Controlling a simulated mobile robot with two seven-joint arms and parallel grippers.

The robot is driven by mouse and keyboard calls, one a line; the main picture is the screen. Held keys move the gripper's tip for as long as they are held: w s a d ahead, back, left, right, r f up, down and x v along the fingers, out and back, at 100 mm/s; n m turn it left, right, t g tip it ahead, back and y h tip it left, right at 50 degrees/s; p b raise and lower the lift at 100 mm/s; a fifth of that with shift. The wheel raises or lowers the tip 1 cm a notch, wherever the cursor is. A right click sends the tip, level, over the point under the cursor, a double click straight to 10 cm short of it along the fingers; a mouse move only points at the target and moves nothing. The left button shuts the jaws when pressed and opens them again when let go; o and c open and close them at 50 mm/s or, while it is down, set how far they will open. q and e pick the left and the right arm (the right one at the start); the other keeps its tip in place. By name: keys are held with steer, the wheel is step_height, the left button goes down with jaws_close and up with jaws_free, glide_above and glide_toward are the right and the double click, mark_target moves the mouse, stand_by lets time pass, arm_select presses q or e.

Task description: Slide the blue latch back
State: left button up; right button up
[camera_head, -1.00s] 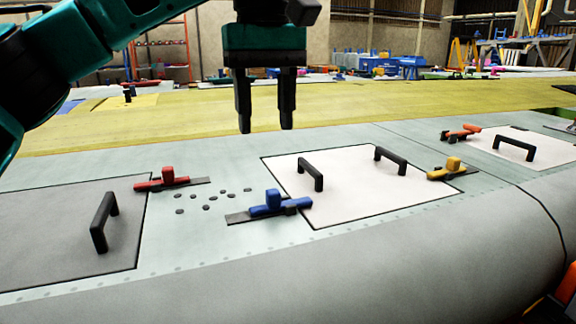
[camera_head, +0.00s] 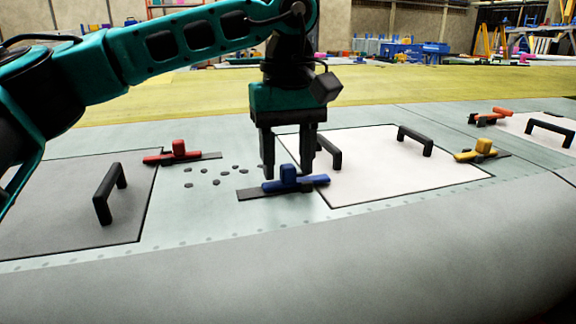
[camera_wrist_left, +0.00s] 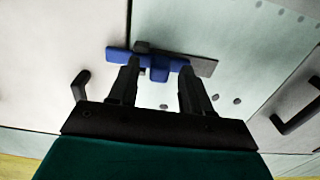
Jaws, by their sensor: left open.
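The blue latch (camera_head: 290,181) sits on a dark rail at the left edge of the white panel (camera_head: 400,185), with its bar reaching over the panel edge. Its upright blue knob also shows in the left wrist view (camera_wrist_left: 160,68). My left gripper (camera_head: 288,174) is open and points down at the latch. In the head view its fingers stand on either side of the knob, just behind or around it. In the wrist view the fingertips reach close to the latch bar, with the knob between them. Contact cannot be told. My right gripper is not in view.
A red latch (camera_head: 179,152) sits by the grey panel (camera_head: 60,205) at left. A yellow latch (camera_head: 483,152) is at the white panel's right edge. Black handles (camera_head: 415,140) stand up from the panels. Several dark holes (camera_head: 216,183) lie left of the blue latch.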

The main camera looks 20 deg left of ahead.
arm_select(q)
steer(key=shift+f, duration=0.35)
steer(key=shift+c, duration=0.3)
jaws_close()
